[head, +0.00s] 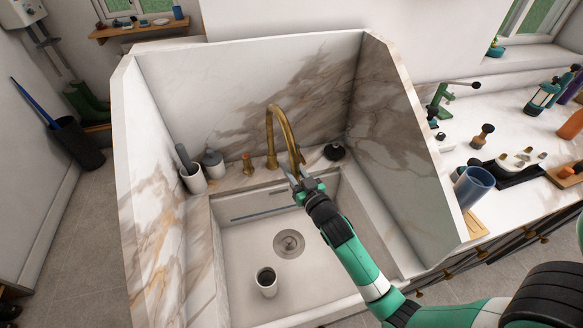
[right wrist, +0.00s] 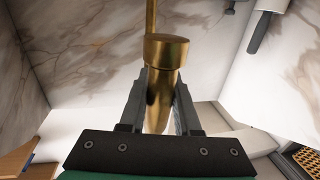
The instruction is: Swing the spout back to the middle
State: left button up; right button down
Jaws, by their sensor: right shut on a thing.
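The brass spout (head: 269,130) rises from the back ledge of the pale sink (head: 240,262) and arches over to the right and forward. Its tip hangs near the back edge of the basin, right of the spout's base. My right gripper (head: 299,177) is closed around the spout's downturned end. In the right wrist view, the fingers (right wrist: 162,88) press on both sides of the brass spout end (right wrist: 167,50). The drain (head: 289,243) is in the basin floor, in front of the spout. My left gripper is not in view.
A brass tap handle (head: 247,164) stands left of the spout, and a black round object (head: 335,152) stands right of it. A cup with a brush (head: 194,180) and a grey jar (head: 213,165) are at the left. A white cup (head: 267,281) stands in the basin. Marble walls enclose the sink.

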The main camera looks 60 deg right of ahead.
jog(key=shift+f, duration=0.1)
dwell(0.3)
jog(key=c, duration=0.6)
grip_release()
jog(key=b+v, duration=0.1)
jog(key=v, duration=1)
jog(key=shift+s+a+b, duration=0.15)
jog(key=shift+s+b, duration=0.05)
jog(key=shift+b, duration=0.1)
